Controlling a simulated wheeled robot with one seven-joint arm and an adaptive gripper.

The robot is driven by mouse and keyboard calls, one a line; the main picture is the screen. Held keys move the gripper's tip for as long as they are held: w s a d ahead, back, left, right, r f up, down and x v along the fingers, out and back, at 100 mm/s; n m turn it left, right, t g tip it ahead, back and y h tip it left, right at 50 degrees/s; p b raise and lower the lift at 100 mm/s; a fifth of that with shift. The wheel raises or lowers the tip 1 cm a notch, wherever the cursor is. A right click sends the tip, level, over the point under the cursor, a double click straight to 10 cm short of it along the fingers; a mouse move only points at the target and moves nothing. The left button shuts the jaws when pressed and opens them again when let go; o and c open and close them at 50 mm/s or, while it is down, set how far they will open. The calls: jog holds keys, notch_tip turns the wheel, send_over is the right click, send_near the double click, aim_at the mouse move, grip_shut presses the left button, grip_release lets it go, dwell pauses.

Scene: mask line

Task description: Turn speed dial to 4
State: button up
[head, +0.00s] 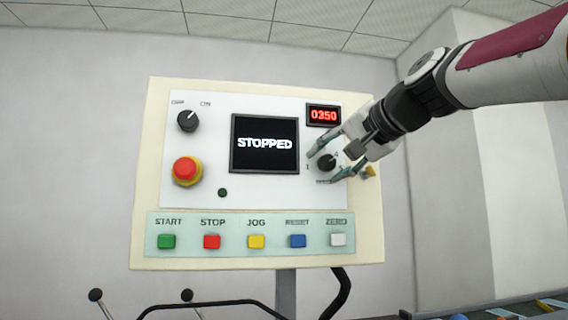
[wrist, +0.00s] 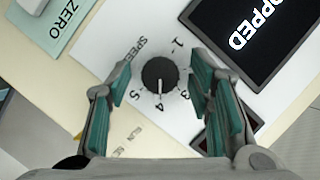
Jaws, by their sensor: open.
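The screen (head: 265,143) reads STOPPED. A red 0350 display (head: 323,115) sits above the dial. A red emergency button (head: 185,170) and a black switch (head: 188,121) are at left. A row of coloured buttons (head: 256,241) runs below. A yellow part (head: 369,172) shows beside my gripper.

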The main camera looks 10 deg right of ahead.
jog(key=v, duration=1.2)
jog(key=s+a+f+n+g+h, duration=0.1)
jog(key=s+f, duration=0.5)
jog(key=f, duration=0.9)
jog(key=s+a+f+n+g+h, duration=0.1)
jog(key=s+f+g, duration=0.4)
jog(key=f, duration=1)
jog(key=s+a+f+n+g+h, duration=0.1)
jog(key=s+f+n+g, duration=0.3)
jog(key=f, duration=1.1)
jog(key=s+n+h, duration=0.1)
jog(key=s, duration=0.2)
jog(key=shift+a+f+h, duration=0.25)
jog(key=shift+f+h, duration=0.05)
jog(key=shift+f, duration=0.1)
